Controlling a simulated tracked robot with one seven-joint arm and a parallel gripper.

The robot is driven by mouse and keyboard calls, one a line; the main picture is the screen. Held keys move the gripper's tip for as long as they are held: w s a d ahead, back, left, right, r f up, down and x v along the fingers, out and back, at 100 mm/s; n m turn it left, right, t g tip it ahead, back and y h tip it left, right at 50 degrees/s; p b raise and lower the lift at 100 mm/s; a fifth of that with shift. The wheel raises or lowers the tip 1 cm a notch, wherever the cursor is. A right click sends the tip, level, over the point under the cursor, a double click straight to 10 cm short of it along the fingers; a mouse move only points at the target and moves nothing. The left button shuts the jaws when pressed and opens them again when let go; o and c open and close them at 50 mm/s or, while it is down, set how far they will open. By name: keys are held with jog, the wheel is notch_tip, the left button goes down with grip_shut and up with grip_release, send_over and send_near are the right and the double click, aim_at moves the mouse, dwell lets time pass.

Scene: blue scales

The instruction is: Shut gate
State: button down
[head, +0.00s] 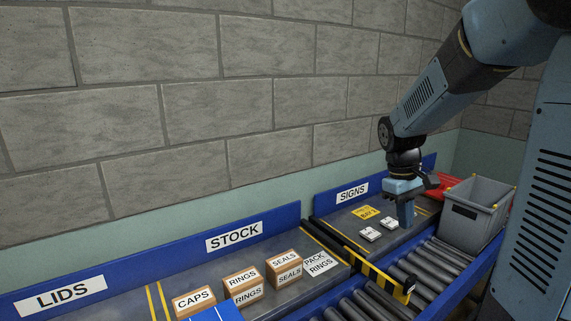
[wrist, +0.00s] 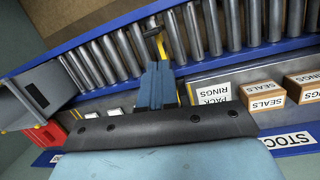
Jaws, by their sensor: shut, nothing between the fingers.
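The gate looks to be the yellow-and-black striped bar (head: 378,271), which reaches out from the shelf divider over the roller conveyor. Its outer end has a yellow-edged dark block. My gripper (head: 406,222) points down over the signs section, right of the bar and apart from it in the head view. The gripper is shut and empty. In the wrist view, the blue fingers (wrist: 156,75) are together, and a yellow part of the bar (wrist: 160,45) shows just beyond them. The fingers hide much of the bar there, so I cannot tell the gap.
The roller conveyor (head: 432,262) runs along the front with blue side rails. A grey bin (head: 474,216) stands at the far right, by a red bin (head: 440,184). Small white cards (head: 370,234) and a yellow sign (head: 366,213) lie near my gripper. Stock boxes (head: 284,268) stand left.

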jog(key=s+a+r+m+t, duration=0.2)
jog(key=s+r+t, duration=0.1)
jog(key=s+r, duration=0.2)
jog(key=s+a+r+m+t+y, duration=0.1)
jog(key=s+r, duration=0.4)
jog(key=s, duration=0.5)
jog(key=shift+s+a+m+t+y, duration=0.25)
jog(key=shift+a+m+t, duration=0.55)
jog(key=shift+a+t, duration=0.4)
jog(key=c, duration=1.8)
grip_release()
jog(key=shift+s+a, duration=0.15)
jog(key=shift+s, duration=0.25)
jog(key=o, duration=0.6)
jog(key=shift+w+m, duration=0.2)
jog(key=shift+m, duration=0.1)
jog(key=shift+o, duration=0.4)
jog(key=w+d+f+m+g+y, duration=0.1)
jog(key=w+d+f+m+g, duration=0.3)
jog(key=w, duration=0.7)
notch_tip(320, 180, down, 2)
jog(key=shift+d+f+m, duration=0.1)
jog(key=shift+d+m, duration=0.7)
jog(key=shift+d, duration=0.3)
jog(key=m+g+y, duration=0.3)
jog(key=m+g, duration=0.1)
jog(key=m, duration=0.2)
send_near(412, 277)
jog(key=x, duration=1.2)
jog(key=shift+w+f, duration=0.1)
